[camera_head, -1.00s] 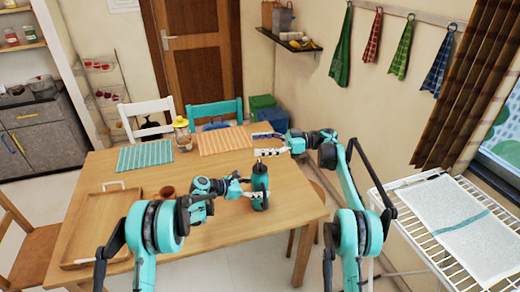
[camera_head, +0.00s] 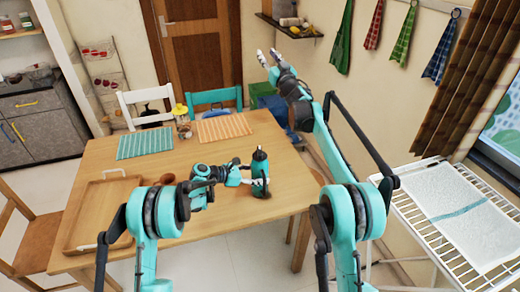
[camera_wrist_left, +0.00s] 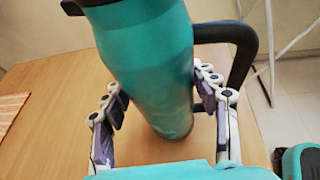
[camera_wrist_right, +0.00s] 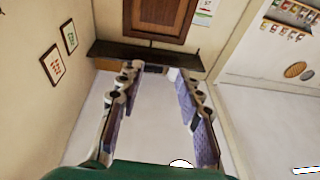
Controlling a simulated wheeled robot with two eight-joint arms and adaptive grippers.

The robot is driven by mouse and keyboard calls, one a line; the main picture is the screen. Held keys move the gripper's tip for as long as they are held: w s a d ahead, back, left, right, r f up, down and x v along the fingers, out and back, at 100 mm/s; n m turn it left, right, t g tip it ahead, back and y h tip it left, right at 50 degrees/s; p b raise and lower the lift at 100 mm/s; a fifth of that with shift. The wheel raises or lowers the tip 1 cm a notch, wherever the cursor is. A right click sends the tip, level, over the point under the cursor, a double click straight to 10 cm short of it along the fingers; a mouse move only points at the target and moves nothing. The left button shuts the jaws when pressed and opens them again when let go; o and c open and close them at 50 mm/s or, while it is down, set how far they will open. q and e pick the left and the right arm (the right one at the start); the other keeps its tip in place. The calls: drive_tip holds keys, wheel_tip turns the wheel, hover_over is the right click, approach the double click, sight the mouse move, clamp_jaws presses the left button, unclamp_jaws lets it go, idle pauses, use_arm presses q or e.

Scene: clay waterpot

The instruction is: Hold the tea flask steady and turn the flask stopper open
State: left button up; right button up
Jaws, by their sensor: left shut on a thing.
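The teal tea flask (camera_head: 260,178) stands upright near the right front edge of the table, with its dark stopper (camera_head: 260,150) on top. My left gripper (camera_head: 256,183) is shut on the lower body of the flask from the left. The left wrist view shows the flask (camera_wrist_left: 150,70) between both fingers, with its dark handle (camera_wrist_left: 245,45) on the right. The stopper is mostly out of that view. My right gripper (camera_head: 267,58) is raised well beyond the table, far from the flask. In the right wrist view its fingers (camera_wrist_right: 155,105) are apart and empty.
The wooden table (camera_head: 235,215) holds a tray (camera_head: 95,205), a brown cup (camera_head: 168,179), a lantern (camera_head: 183,122), a green mat (camera_head: 145,143) and an orange mat (camera_head: 224,127). A wall shelf (camera_head: 290,27) is close to my right gripper. A white rack (camera_head: 405,205) stands at right.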

wheel_tip(320, 180, down, 2)
drive_tip(key=d+m+g+h, duration=0.1)
drive_tip(key=d+m+h, duration=0.2)
drive_tip(key=h, duration=0.2)
drive_tip(key=g+h, duration=0.2)
drive_tip(key=g, duration=1.2)
approach(260, 151)
drive_tip(key=x, duration=0.9)
drive_tip(key=shift+a+r, duration=0.1)
clamp_jaws()
